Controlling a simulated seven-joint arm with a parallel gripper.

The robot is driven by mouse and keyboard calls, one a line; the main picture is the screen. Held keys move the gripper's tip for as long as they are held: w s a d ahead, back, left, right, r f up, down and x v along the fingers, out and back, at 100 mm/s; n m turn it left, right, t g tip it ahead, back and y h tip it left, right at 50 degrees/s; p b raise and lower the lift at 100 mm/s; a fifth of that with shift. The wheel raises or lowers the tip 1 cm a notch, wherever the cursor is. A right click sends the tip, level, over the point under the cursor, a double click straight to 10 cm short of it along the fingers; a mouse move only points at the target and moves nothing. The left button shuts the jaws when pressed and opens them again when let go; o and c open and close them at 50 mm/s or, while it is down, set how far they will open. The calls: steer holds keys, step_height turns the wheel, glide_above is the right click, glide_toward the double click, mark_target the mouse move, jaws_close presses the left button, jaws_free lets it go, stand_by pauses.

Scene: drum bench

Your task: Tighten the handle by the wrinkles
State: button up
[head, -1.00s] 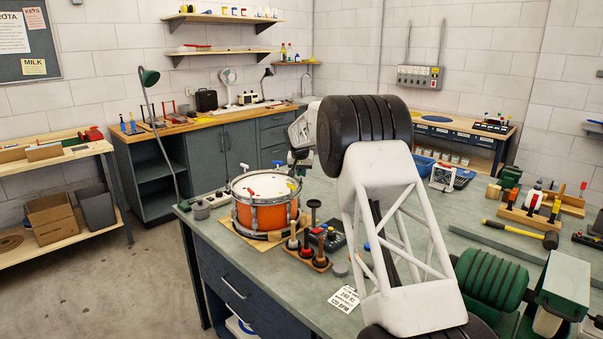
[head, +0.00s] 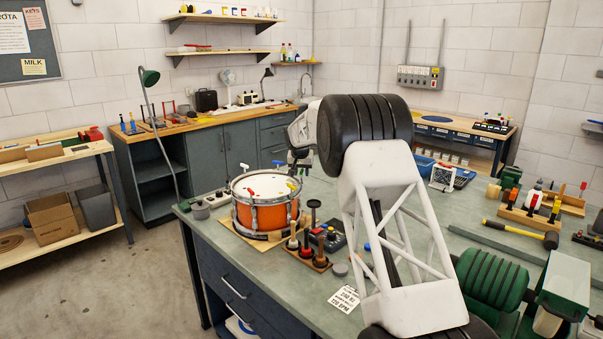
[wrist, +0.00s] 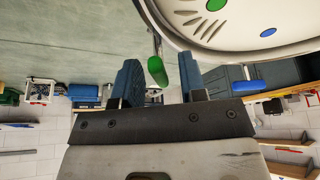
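The orange drum (head: 265,218) with a white drumhead stands on the bench, with coloured handles around its rim. In the wrist view its drumhead (wrist: 235,22) fills the upper right, with a green dot, a blue dot and short dark marks near the green dot that may be wrinkles. A green handle (wrist: 157,71) hangs beside the rim near the green dot. My gripper (wrist: 160,78) has its two blue fingers apart, one on each side of the green handle; I see gaps, and contact cannot be told. A blue handle (wrist: 268,88) is further right. In the head view my arm partly hides the gripper.
A yellow-handled mallet (head: 520,233) and a green machine (head: 497,282) lie to the right. Bare bench top shows around the tag.

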steer(key=v, duration=0.7)
steer(key=shift+r, duration=0.15)
steer(key=shift+s, duration=0.1)
steer(key=s+d+r, duration=0.4)
steer(key=s, duration=0.9)
steer(key=s+d+r, duration=0.5)
steer(key=s, duration=0.8)
steer(key=s+d+r, duration=0.4)
steer(key=s, duration=0.9)
steer(key=s+d+f, duration=0.1)
steer(key=s+f, duration=0.3)
steer(key=s, duration=1)
steer(key=s+d+f+n+g, duration=0.1)
steer(key=s+f, duration=0.3)
steer(key=s, duration=1)
steer(key=s+d+f, duration=0.3)
steer(key=s+f, duration=0.1)
steer(key=s, duration=1)
steer(key=shift+d+n+g, duration=0.25)
steer(key=shift+n+g, duration=0.05)
steer(key=shift+g, duration=0.1)
